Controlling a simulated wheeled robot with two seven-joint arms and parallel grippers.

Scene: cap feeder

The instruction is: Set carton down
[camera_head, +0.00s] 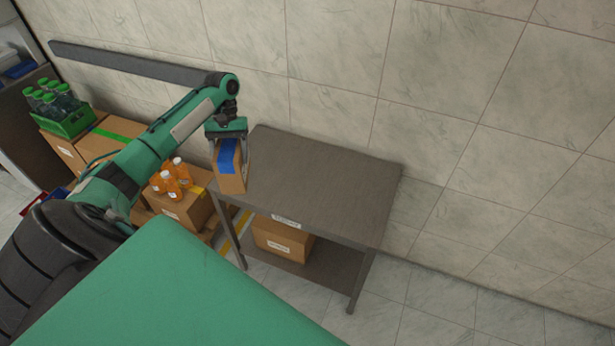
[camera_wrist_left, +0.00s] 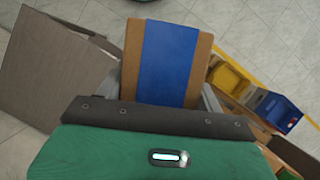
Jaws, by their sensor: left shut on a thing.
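My left gripper (camera_head: 227,139) is shut on a small brown carton (camera_head: 233,180) with a blue band. In the head view the carton hangs below the gripper, at the left end of a grey metal table (camera_head: 320,190). I cannot tell whether it touches the tabletop. In the left wrist view the carton (camera_wrist_left: 134,50) fills the space between the fingers, its blue band (camera_wrist_left: 168,65) facing the camera. The table (camera_wrist_left: 60,65) lies to the left of the carton there. My right gripper does not show.
The tabletop is otherwise bare. A box (camera_head: 283,238) sits on the lower shelf. Orange bottles (camera_head: 172,178) stand on a box left of the table, and a green crate (camera_head: 75,122) of bottles stands farther left. A tiled wall (camera_head: 330,60) runs behind.

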